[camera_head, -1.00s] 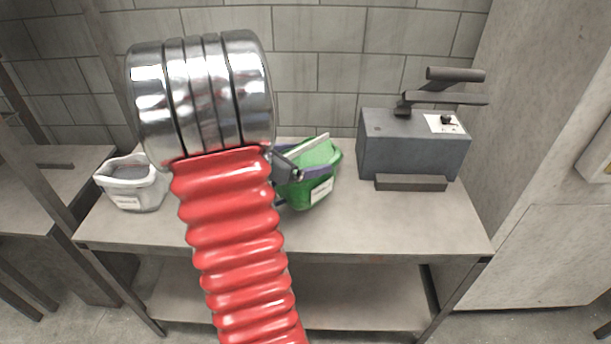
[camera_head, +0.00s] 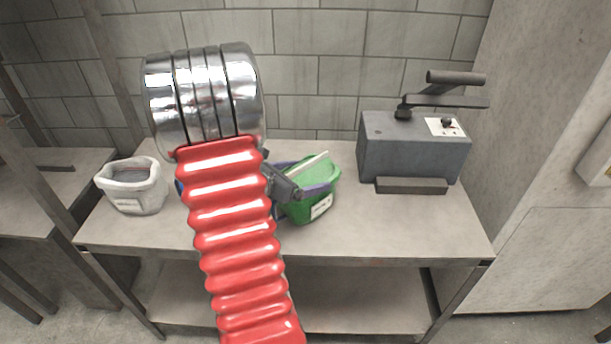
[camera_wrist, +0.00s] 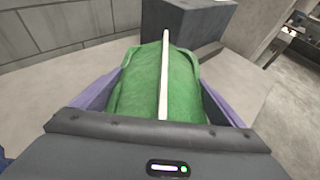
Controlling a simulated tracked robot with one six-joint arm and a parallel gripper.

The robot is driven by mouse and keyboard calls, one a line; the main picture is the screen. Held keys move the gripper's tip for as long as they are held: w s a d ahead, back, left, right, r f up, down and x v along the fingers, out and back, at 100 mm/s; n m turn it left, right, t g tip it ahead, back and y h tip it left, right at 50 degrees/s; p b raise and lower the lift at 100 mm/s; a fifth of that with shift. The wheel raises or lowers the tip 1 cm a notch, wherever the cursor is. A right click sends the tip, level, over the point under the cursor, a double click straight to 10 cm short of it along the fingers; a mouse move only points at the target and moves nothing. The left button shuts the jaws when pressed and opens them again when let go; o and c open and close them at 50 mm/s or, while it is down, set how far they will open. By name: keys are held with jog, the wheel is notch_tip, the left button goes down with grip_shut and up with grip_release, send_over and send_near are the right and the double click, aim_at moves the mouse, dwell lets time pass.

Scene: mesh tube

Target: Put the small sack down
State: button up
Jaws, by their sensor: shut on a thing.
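The small sack (camera_head: 318,207) is green, with a white label on its front and a white strip along its top. My gripper (camera_head: 303,186) is shut on it, with a purple finger on either side. The sack is over the middle of the table; its base is at or close to the tabletop, and I cannot tell if it touches. In the wrist view the sack (camera_wrist: 140,85) fills the space between the fingers of my gripper (camera_wrist: 163,92). My red ribbed arm hides part of the table left of it.
The grey table (camera_head: 400,228) has clear room right of and in front of the sack. A whitish open sack (camera_head: 135,190) stands at the left. A dark grey sealing machine (camera_head: 412,145) stands at the right. Something blue (camera_head: 180,187) is mostly hidden behind my arm.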

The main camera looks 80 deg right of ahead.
dwell(0.3)
jog(key=o, duration=1.8)
jog(key=shift+f, duration=0.15)
jog(key=v, duration=1.2)
jog(key=shift+a, duration=0.1)
